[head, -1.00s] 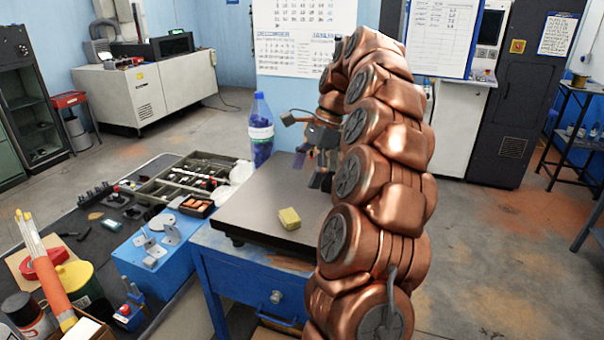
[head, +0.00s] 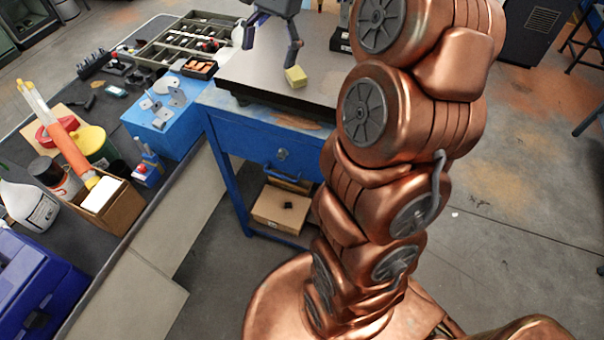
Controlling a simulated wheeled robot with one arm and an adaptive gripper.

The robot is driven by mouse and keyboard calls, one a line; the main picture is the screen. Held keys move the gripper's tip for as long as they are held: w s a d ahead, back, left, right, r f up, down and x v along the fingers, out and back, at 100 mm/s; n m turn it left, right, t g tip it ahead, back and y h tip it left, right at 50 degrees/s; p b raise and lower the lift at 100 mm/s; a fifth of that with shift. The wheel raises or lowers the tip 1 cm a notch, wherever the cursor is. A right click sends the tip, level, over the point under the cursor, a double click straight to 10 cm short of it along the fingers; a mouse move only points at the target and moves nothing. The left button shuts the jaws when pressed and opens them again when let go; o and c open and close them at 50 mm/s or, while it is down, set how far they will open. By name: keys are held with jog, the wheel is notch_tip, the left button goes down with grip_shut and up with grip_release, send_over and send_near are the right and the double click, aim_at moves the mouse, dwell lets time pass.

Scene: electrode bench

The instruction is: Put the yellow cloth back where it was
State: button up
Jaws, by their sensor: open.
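The yellow cloth (head: 295,76) is a small folded block lying on the grey plate (head: 262,76), near its front edge, on the blue table. My gripper (head: 270,54) is at the top of the head view, above the plate. Its fingers are spread apart with nothing between them. The right-hand finger ends just above the cloth in the picture; I cannot tell whether it touches. The upper part of my gripper is cut off by the frame.
A blue box with metal fittings (head: 165,115) and a parts tray (head: 190,45) stand on the dark bench to the left. A cardboard box (head: 278,208) sits on the shelf under the table. A glue stick-like orange tube (head: 68,146) leans at far left.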

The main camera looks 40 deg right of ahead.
jog(key=s+a+f+n+h, duration=0.1)
jog(key=s+a+f+n, duration=0.1)
jog(key=s+a+n, duration=0.35)
jog(key=s+a+f+n+h, duration=0.1)
jog(key=s+a+f+n, duration=0.1)
jog(key=s, duration=0.4)
jog(key=s+a+f+n+g, duration=0.1)
jog(key=s+a+f+n, duration=0.1)
jog(key=s+f, duration=0.3)
jog(key=s+a+f+n+h, duration=0.1)
jog(key=s+a+f+n, duration=0.1)
jog(key=s, duration=0.7)
notch_tip(320, 180, down, 2)
jog(key=shift+f+n+g+h, duration=0.1)
jog(key=shift+n+g+h, duration=0.2)
jog(key=shift+n, duration=0.55)
